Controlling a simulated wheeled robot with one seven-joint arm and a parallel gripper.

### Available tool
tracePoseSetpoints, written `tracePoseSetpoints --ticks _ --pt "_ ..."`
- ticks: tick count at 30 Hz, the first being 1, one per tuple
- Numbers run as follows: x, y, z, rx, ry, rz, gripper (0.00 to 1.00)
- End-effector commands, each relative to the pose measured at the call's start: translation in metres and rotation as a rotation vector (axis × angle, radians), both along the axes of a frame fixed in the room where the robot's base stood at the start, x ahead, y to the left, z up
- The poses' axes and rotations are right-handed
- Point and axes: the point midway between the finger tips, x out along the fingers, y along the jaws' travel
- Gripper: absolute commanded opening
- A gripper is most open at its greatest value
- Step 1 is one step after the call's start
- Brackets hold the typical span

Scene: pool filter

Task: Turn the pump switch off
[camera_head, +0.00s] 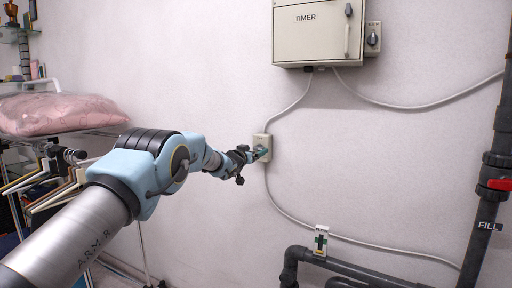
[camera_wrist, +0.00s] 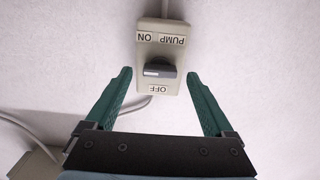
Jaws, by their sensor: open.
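The pump switch (camera_wrist: 156,88) is a cream wall box with a dark grey rotary knob (camera_wrist: 159,70). In the wrist view it appears upside down, with labels reading PUMP, ON and OFF. The knob's bar lies crosswise in that view, with a pale mark at its left end. My gripper (camera_wrist: 160,78) is open, with one green finger on each side of the box and gaps between fingers and knob. In the head view the switch box (camera_head: 263,147) is on the wall, and my gripper (camera_head: 260,152) is in front of it, partly covering it.
A TIMER box (camera_head: 318,32) with a side rotary switch (camera_head: 373,38) hangs above. Grey cable (camera_head: 288,215) runs along the wall. Dark pipes with a red valve handle (camera_head: 499,185) stand at right. A rack with a pink bag (camera_head: 62,113) is at left.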

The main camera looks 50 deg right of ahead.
Motion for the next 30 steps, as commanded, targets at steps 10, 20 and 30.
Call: tracePoseSetpoints --ticks 10,20,30 --pt "0.0033 -0.013 0.0004 0.0 0.001 0.001 0.88" --pt "0.0033 -0.0131 -0.0001 0.0 0.0 0.001 0.79" --pt "0.0033 -0.0131 0.0 0.0 0.0 0.001 0.4"
